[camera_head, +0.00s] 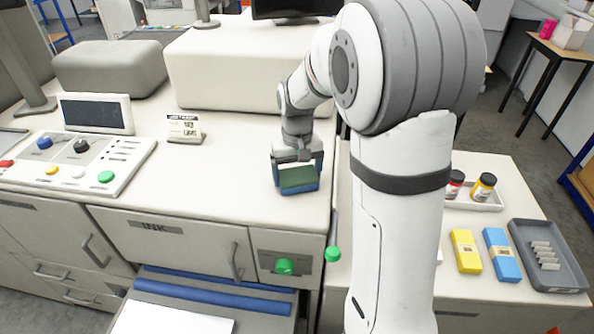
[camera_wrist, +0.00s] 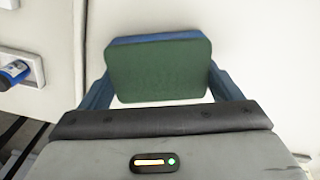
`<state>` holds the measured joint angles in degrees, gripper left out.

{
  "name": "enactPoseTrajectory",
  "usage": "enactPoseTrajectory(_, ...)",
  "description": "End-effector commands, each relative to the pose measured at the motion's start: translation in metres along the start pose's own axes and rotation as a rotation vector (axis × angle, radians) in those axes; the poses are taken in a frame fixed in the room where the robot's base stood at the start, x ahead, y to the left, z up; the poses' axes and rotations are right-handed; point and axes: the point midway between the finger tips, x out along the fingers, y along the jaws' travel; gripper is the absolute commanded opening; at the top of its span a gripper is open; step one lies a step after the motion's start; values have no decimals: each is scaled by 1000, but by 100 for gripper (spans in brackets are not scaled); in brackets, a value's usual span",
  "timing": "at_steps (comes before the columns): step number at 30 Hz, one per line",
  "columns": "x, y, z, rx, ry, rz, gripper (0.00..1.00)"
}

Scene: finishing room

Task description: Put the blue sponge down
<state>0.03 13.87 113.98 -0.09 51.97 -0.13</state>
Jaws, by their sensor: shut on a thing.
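The blue sponge (camera_head: 299,186) has a dark green face and is held between the fingers of my gripper (camera_head: 297,166). It is over the front right part of the pale machine top (camera_head: 235,180). I cannot tell whether its underside touches the top. In the wrist view the sponge (camera_wrist: 158,70) shows its green face, with a blue strip along the upper edge. The blue-grey fingers of my gripper (camera_wrist: 160,82) stand at its left and right sides, shut on it.
A raised light block (camera_head: 225,70) stands behind the sponge. A small sign (camera_head: 185,128) and a button panel (camera_head: 75,165) are to the left. The right side table holds a yellow box (camera_head: 466,252), a blue box (camera_head: 502,255) and a grey tray (camera_head: 570,278).

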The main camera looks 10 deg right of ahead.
Motion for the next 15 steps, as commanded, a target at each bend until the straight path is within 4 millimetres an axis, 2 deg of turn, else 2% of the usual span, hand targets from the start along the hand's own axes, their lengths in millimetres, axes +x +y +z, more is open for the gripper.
enactPoseTrajectory(8,4,0,0,1,0,0,67)
enactPoseTrajectory(9,4,0,0,1,0,0,86)
enactPoseTrajectory(15,3,1,0,1,0,0,100)
